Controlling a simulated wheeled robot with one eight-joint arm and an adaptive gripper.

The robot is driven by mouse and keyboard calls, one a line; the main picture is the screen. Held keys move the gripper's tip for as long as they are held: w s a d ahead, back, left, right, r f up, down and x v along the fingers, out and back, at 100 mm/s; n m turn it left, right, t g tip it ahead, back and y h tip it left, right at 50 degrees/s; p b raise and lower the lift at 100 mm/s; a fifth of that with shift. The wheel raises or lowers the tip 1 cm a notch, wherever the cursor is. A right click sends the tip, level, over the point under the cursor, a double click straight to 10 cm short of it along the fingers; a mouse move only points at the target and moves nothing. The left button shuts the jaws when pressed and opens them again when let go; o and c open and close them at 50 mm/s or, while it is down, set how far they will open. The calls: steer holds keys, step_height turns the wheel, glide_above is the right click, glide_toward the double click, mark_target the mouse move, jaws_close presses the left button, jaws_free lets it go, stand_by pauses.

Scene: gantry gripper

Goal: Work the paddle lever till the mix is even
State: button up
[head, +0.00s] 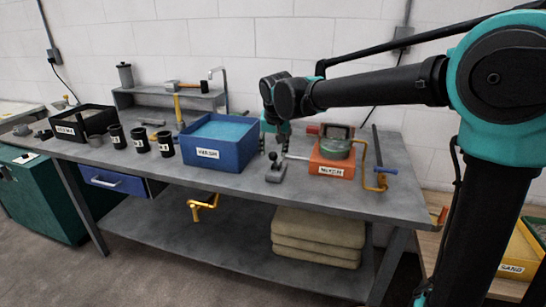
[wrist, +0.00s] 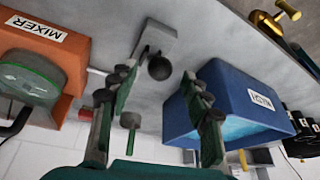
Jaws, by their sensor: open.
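The orange mixer box (head: 318,163), labelled MIXER, stands on the right half of the bench with a green round pot (head: 336,149) on top. Left of it, a short lever with a black ball knob (head: 272,157) rises from a small grey base (head: 275,174). A thin rod runs between base and mixer. My gripper (head: 274,146) hangs just above the knob. In the wrist view my gripper (wrist: 160,80) is open, with the black knob (wrist: 159,68) between the fingertips and apart from both. The mixer (wrist: 72,48) also shows there. The mix inside the pot cannot be made out.
A blue bin (head: 222,153) stands close left of the lever. Several black cups (head: 141,141) are farther left. The bench front (head: 240,188) is clear.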

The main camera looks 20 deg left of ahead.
mark_target(273, 153)
steer(key=shift+x, duration=2.05)
jaws_close()
